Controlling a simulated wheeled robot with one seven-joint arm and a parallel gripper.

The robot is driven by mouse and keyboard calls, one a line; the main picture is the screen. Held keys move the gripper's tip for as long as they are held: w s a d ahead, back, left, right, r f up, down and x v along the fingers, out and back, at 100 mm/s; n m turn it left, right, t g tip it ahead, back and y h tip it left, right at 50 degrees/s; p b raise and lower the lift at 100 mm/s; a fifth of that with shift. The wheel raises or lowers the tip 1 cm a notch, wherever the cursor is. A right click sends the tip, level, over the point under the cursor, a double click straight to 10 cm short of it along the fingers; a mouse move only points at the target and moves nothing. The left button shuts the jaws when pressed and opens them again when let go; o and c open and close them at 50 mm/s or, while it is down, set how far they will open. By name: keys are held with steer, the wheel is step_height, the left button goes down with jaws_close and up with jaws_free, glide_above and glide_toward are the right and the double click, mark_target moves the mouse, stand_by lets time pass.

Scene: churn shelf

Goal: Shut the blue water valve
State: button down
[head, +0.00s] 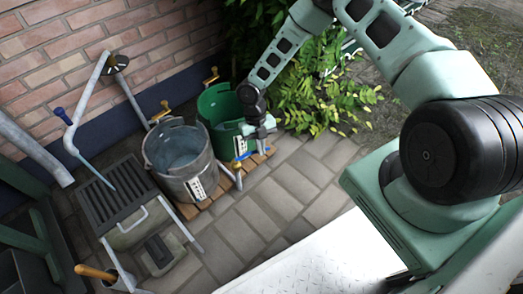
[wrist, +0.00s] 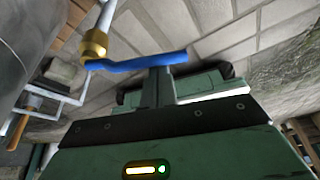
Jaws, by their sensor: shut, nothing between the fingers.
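The water valve shows in the wrist view as a brass body (wrist: 94,46) on a pale pipe, with a flat blue lever (wrist: 140,62) sticking out to the right, across the pipe. In the head view the blue lever (head: 241,158) is small, low at the front of the green bucket. My gripper (wrist: 158,84) is shut and empty. Its dark fingers are right at the lever, near the middle of its length; I cannot tell whether they touch it. In the head view my gripper (head: 259,133) is beside the green bucket, and its tips are hard to make out.
A grey metal bucket (head: 180,160) and a green bucket (head: 218,108) stand on wooden slats by the brick wall. A bent pipe with another blue handle (head: 62,116) runs water onto a drain grate (head: 108,190). Leafy plants (head: 320,95) stand behind my arm. The paving (head: 265,205) in front is clear.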

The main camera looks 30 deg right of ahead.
steer(key=shift+w+d, duration=0.1)
steer(key=shift+w, duration=1.95)
